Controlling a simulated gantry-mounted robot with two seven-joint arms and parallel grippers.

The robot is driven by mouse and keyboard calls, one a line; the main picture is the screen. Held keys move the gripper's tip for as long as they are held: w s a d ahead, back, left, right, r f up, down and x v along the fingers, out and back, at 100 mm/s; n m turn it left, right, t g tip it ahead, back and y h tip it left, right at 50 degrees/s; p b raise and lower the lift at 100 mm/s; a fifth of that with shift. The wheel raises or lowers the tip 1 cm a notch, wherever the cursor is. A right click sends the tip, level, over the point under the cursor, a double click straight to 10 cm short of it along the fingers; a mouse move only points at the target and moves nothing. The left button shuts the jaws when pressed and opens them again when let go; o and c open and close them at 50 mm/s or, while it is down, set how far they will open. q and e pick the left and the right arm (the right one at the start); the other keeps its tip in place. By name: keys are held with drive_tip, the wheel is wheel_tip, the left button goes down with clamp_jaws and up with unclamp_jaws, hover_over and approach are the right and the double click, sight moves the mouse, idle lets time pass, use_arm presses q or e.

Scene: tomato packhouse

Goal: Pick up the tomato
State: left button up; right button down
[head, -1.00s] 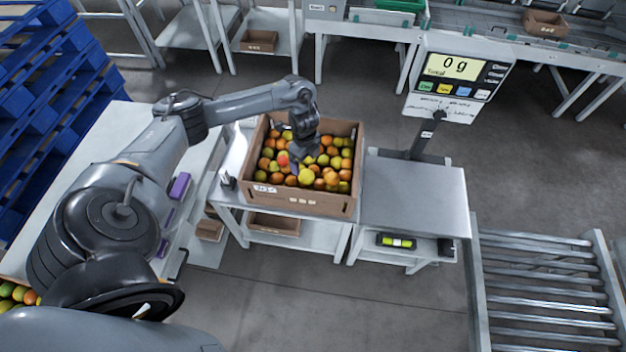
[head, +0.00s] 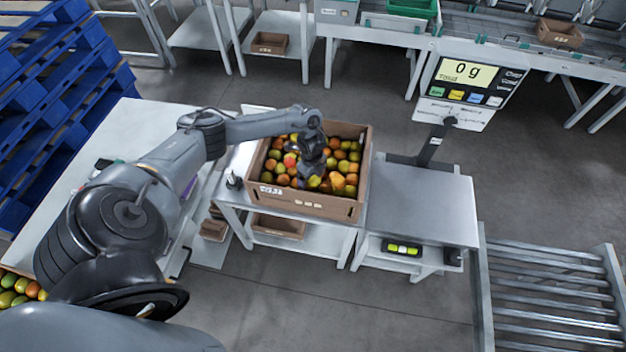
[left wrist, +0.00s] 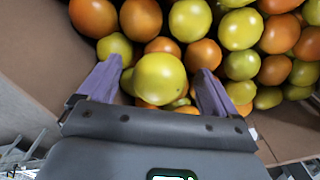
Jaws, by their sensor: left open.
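A cardboard crate (head: 310,204) full of red, orange and yellow-green tomatoes stands on a metal table. My left gripper (head: 310,178) is down inside the crate among the tomatoes. In the left wrist view the gripper (left wrist: 158,88) is open, its two purple fingers apart. A yellow-green tomato (left wrist: 160,78) lies between the fingertips, on top of other tomatoes; I cannot tell whether either finger touches it. In the head view the gripper hides most of this tomato. My right gripper is not in view.
A scale (head: 420,205) reading 0 g stands right of the crate, its display (head: 469,75) raised behind it. A roller conveyor (head: 550,290) is at the lower right. Blue pallets (head: 60,95) stand at the left. The crate wall (left wrist: 35,50) is close to the left finger.

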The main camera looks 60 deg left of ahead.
use_arm(q)
drive_tip(key=shift+c, duration=0.4)
drive_tip(key=c, duration=0.7)
drive_tip(key=shift+c, duration=0.3)
drive_tip(key=shift+r, duration=0.2)
